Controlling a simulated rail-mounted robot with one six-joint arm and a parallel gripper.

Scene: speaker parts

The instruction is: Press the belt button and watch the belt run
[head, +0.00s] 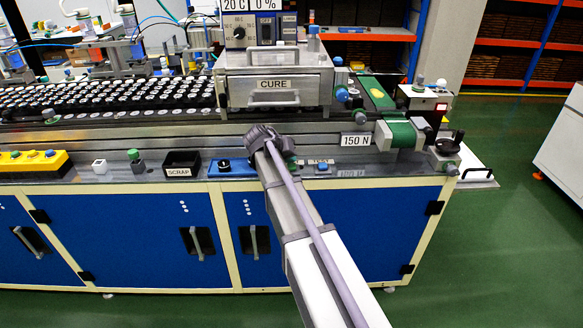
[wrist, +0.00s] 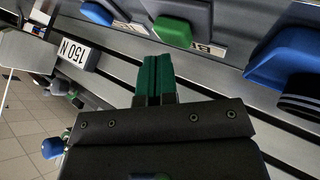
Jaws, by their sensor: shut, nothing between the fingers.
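The belt button is a green button on a dark block (wrist: 172,32). It shows at the top of the wrist view, with a partly hidden label beside it. In the head view my gripper covers most of that spot, and a bit of green (head: 291,161) shows at its right edge. My gripper (head: 262,138) is over the front ledge of the line. In the wrist view its green fingers (wrist: 154,78) are together and empty, pointing toward the green button with a visible gap in the picture. The green belt (head: 377,94) lies right of the CURE box; I cannot tell whether it runs.
A blue TEST button (head: 322,166) sits just right of the green one, also in the wrist view (wrist: 97,12). A blue block with a dark knob (head: 224,166) is on the left. The CURE box (head: 275,84) and 150 N sign (head: 355,141) stand behind.

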